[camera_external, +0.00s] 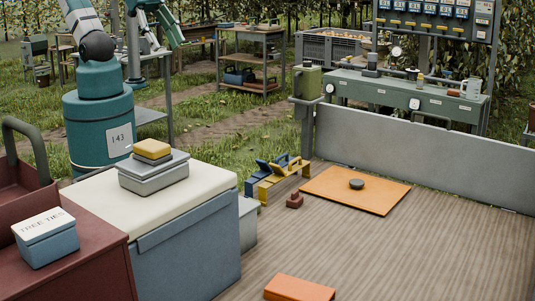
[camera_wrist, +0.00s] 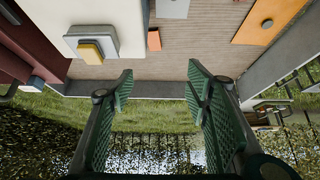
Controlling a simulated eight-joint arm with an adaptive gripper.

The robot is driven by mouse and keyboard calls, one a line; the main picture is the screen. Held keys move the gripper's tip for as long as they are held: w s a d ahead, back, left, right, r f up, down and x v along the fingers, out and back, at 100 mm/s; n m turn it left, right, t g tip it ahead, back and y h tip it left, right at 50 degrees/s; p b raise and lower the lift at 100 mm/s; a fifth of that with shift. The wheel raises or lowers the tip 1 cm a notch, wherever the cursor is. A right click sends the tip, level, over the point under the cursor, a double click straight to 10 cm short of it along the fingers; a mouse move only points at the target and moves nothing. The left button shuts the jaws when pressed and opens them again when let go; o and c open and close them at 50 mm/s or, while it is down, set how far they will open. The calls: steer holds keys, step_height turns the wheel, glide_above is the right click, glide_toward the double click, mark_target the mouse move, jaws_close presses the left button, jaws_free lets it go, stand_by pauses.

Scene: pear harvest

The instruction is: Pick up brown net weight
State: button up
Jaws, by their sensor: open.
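A small reddish-brown weight (camera_external: 294,200) with a raised top sits on the wooden deck in the external view. It stands just left of an orange board (camera_external: 360,188), beside blue and yellow holders. I do not make it out in the wrist view. My gripper (camera_wrist: 160,88) is open and empty in the wrist view, its two green fingers spread wide with deck edge and grass behind them. The gripper is outside the external view.
A dark round puck (camera_external: 356,184) lies on the orange board. Blue and yellow holders (camera_external: 275,176) stand behind the weight. A white-topped chest (camera_external: 90,200) carries a grey box and yellow block. An orange block (camera_external: 299,288) lies at the front. A grey wall (camera_external: 410,155) borders the deck.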

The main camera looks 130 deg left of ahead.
steer(key=shift+w+a+f, duration=0.1)
stand_by(0.3)
steer(key=w+a+f+n+g+b, duration=0.2)
steer(key=w+a+f+n+b, duration=0.4)
steer(key=w+a+f+b, duration=0.3)
steer(key=n+g+b, duration=0.5)
steer(key=n+b, duration=0.8)
steer(key=b, duration=0.3)
glide_above(295, 191)
steer(key=f, duration=4.8)
steer(key=shift+w+d, duration=0.15)
steer(key=shift+d, duration=0.1)
steer(key=shift+a+f+b, duration=0.25)
steer(key=shift+f+b, duration=0.05)
steer(key=shift+f, duration=0.15)
steer(key=shift+f, duration=0.15)
steer(key=shift+f+b, duration=0.3)
steer(key=shift+f, duration=0.85)
